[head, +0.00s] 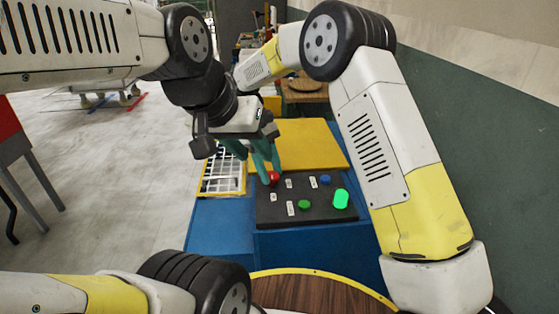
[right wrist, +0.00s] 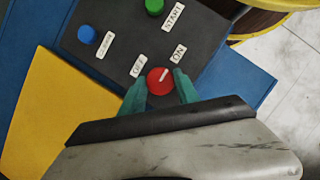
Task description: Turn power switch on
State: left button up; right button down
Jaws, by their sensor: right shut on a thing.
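The power switch is a red knob (head: 273,178) on the dark control panel (head: 270,212). In the right wrist view the knob (right wrist: 160,81) sits below the OFF label (right wrist: 138,66) and ON label (right wrist: 178,53). Its pale mark slants up and right, toward ON. My right gripper (head: 267,166) reaches down to the panel. Its two teal fingers (right wrist: 160,92) stand on either side of the knob, shut on it.
The panel also carries a green START button (head: 305,204), a blue button (head: 325,180) and a bright green lamp (head: 341,198). A yellow plate (head: 310,145) lies behind it. A white grid with a yellow frame (head: 222,186) is on the left. A round wooden top (head: 310,291) is in front.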

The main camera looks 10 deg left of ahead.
jog(key=c, duration=0.9)
grip_release()
jog(key=shift+r, duration=0.1)
jog(key=v, duration=0.7)
jog(key=shift+a+r, duration=0.15)
jog(key=shift+r, duration=0.15)
jog(key=shift+w, duration=0.15)
